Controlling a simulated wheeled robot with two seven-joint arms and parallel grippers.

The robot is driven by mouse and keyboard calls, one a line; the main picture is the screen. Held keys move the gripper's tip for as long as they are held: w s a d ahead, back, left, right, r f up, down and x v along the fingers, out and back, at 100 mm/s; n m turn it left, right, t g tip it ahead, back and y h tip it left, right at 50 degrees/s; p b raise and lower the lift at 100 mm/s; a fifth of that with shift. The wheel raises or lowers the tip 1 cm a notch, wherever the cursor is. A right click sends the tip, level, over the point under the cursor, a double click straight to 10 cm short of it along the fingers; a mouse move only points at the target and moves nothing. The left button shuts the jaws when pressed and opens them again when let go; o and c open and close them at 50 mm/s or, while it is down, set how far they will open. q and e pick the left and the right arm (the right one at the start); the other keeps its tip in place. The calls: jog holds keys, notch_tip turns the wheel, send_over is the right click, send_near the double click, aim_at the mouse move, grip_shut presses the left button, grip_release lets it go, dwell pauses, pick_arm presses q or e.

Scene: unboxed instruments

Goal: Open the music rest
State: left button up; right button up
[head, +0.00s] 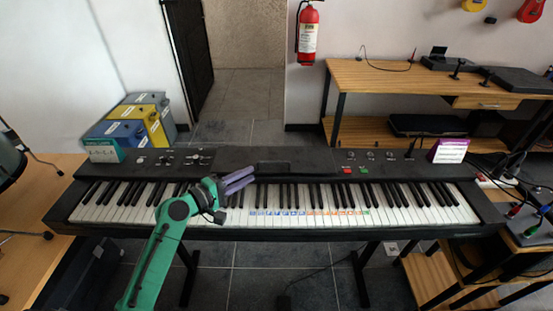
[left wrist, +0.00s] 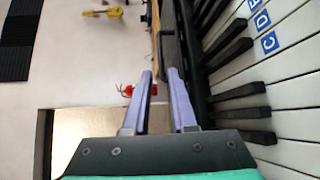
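The black digital piano (head: 220,158) stands in front of me with its keys facing me. The music rest (head: 274,167) looks like a dark panel lying low at the middle of the piano's top, behind the keys. My left gripper (head: 252,174) is above the rear of the keys, just left of the panel, with its purple fingers pointing at it. In the left wrist view the fingers (left wrist: 160,74) stand apart with nothing visibly held between them. A dark slab (left wrist: 170,45), seemingly the rest, shows beyond the fingertips; contact cannot be told. My right gripper is not in view.
Small boxes stand on the piano's ends: a teal one (head: 102,151) at left and a purple one (head: 448,151) at right. Control knobs (head: 370,155) line the top panel. A wooden desk (head: 420,80) is behind at right.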

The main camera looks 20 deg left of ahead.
aim_at(274, 156)
pick_arm(q)
jog(key=p+x, duration=0.1)
jog(key=x, duration=1)
grip_shut()
jog(key=shift+f, duration=0.1)
dwell(0.8)
